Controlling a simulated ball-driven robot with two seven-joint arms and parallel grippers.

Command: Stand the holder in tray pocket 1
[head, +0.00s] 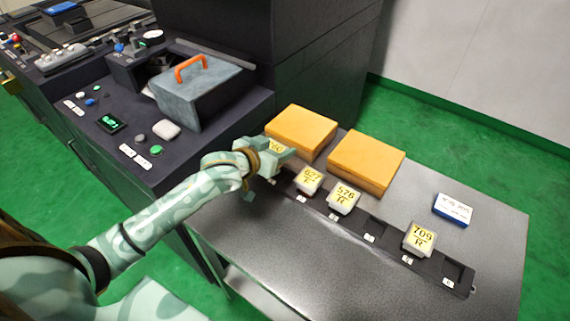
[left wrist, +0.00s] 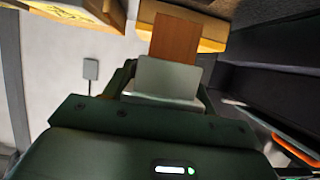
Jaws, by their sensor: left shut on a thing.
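My left gripper (head: 268,158) is shut on a pale holder (head: 277,146), whose yellow label is partly covered by the fingers. It is at the left end of the black tray (head: 395,255). The gripper hides the end pocket there, so I cannot tell whether the holder is in it or above it. My right gripper is not in view.
Holders 627 (head: 309,180), 576 (head: 343,198) and 709 (head: 419,239) stand in the tray. Pockets between 576 and 709, and at the right end, are empty. Two orange blocks (head: 301,130) (head: 366,161) and a blue-white box (head: 453,209) lie behind. The front tabletop is clear.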

